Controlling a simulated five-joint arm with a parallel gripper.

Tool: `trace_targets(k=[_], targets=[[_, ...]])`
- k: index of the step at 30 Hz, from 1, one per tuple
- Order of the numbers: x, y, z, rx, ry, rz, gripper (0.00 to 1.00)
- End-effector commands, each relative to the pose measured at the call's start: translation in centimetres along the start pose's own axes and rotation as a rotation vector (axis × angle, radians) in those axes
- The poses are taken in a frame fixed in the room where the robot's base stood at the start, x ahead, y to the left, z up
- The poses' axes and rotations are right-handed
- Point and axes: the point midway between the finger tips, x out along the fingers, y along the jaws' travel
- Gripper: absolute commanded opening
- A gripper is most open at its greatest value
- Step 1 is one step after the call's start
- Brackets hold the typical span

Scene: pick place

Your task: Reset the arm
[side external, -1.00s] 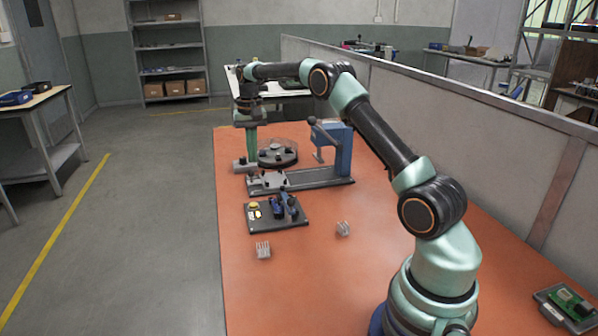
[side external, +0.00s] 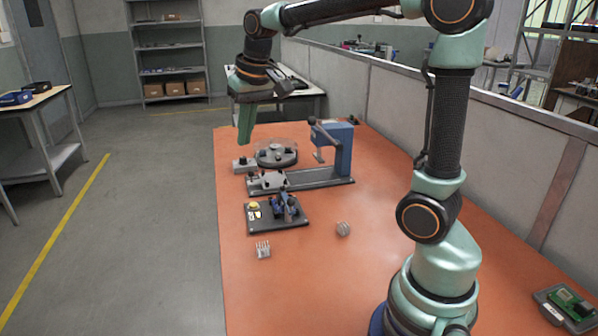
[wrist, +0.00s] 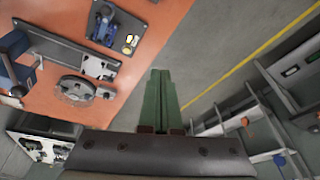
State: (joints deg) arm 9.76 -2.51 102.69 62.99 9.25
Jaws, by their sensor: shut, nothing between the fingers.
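My gripper (side external: 243,140) hangs in the air above the far left part of the orange table (side external: 235,270), with its green fingers pointing down. It is shut and empty. In the wrist view the closed green fingers (wrist: 160,75) lie side by side over the grey floor, past the table edge in that picture.
A round dark fixture (side external: 277,155) and a blue press (side external: 338,148) stand on the table near my gripper. A black plate with parts (side external: 275,213) and two small clear pieces (side external: 263,249) (side external: 343,229) lie nearer. A low partition (side external: 500,130) runs along the right.

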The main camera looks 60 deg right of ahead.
Motion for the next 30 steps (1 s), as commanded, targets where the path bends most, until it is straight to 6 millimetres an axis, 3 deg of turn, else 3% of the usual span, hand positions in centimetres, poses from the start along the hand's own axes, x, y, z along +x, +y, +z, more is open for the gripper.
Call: trace_targets(k=[6,15,21,30], targets=[[-1.7,-1.6,6.1,-0.133,0.082,-0.035,0.0],[-1.0,-2.5,13.0,-0.282,0.172,-0.073,0.0],[-0.4,-2.5,14.6,-0.318,0.193,-0.081,0.0],[-0.3,-2.5,14.7,-0.32,0.192,-0.081,0.0]])
